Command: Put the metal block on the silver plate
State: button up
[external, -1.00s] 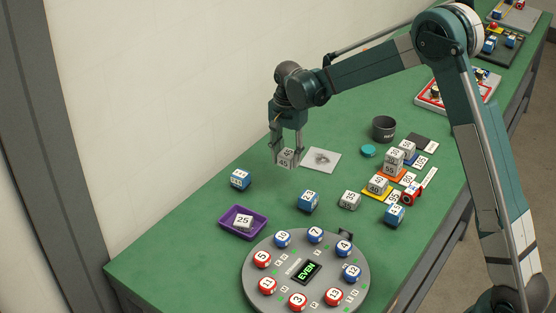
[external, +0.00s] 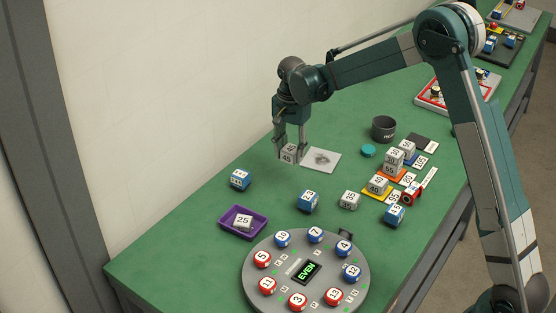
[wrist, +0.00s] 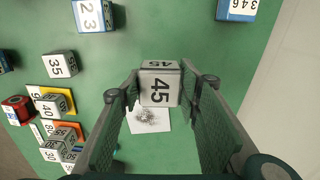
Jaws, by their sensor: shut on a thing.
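My gripper (external: 290,151) is shut on a grey metal block marked 45 (external: 288,157) and holds it above the green table. In the wrist view the block (wrist: 159,88) sits between the two fingers, with its 45 face toward the camera. The silver plate (external: 322,160) is a pale square with a dark smudge, lying flat just right of the held block in the external view. In the wrist view the plate (wrist: 150,125) shows partly behind the block. The block and the plate look apart, but the exact height is unclear.
Blue blocks (external: 240,179) (external: 308,201) and a grey block marked 35 (external: 349,200) stand nearer the front. A purple tray (external: 258,232) holds a block marked 25. A dark cup (external: 384,128), a teal disc (external: 368,151) and block stacks (external: 394,162) stand right of the plate.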

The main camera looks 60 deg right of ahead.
jog(key=p, duration=0.1)
send_over(320, 159)
jog(key=shift+s+r+m, duration=0.15)
jog(key=shift+r+m, duration=0.25)
jog(key=shift+r, duration=0.05)
jog(key=shift+f, duration=3.2)
jog(key=shift+f+b, duration=0.35)
jog(key=shift+f, duration=1.5)
jog(key=shift+f, duration=0.2)
jog(key=o, duration=1.1)
